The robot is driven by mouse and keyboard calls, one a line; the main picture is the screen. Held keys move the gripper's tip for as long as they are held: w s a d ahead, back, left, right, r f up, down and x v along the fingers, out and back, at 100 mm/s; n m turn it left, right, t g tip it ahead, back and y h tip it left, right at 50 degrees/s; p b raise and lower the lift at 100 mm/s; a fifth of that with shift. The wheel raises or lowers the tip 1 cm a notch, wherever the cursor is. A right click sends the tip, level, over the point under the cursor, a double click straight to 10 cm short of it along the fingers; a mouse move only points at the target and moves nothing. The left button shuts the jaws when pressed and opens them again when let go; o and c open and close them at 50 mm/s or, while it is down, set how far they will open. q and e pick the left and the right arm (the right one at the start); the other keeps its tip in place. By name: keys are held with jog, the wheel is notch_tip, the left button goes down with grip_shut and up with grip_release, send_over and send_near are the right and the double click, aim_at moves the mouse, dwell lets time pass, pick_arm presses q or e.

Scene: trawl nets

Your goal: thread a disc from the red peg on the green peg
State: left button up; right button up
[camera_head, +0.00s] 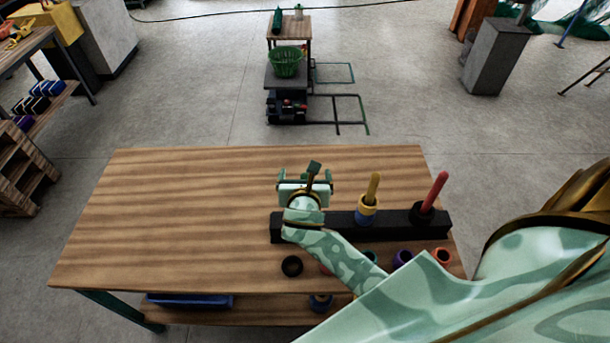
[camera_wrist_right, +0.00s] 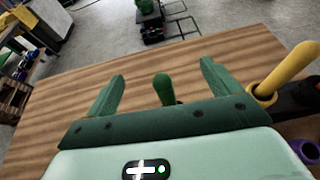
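A black bar (camera_head: 345,232) on the table carries the pegs. The red peg (camera_head: 435,192) leans at its right end, with a black disc (camera_head: 421,213) around its foot. The yellow peg (camera_head: 373,186) stands in the middle with yellow and blue discs (camera_head: 367,211) around it. The green peg (camera_wrist_right: 163,88) shows between the fingers of my right gripper (camera_wrist_right: 160,82) in the right wrist view; its foot is hidden. In the head view my right gripper (camera_head: 305,181) covers the bar's left end, open, with no disc seen between its fingers. My left gripper is out of view.
Loose discs lie along the table's front: a black one (camera_head: 292,266), a purple one (camera_head: 402,258), an orange one (camera_head: 442,256) and others partly behind my right arm. The left half of the wooden table (camera_head: 170,220) is bare. A cart with a green basket (camera_head: 286,62) stands beyond.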

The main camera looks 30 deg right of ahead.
jog(key=shift+s, duration=0.1)
jog(key=v, duration=1.6)
jog(key=shift+a+p, duration=0.2)
jog(key=shift+p, duration=0.15)
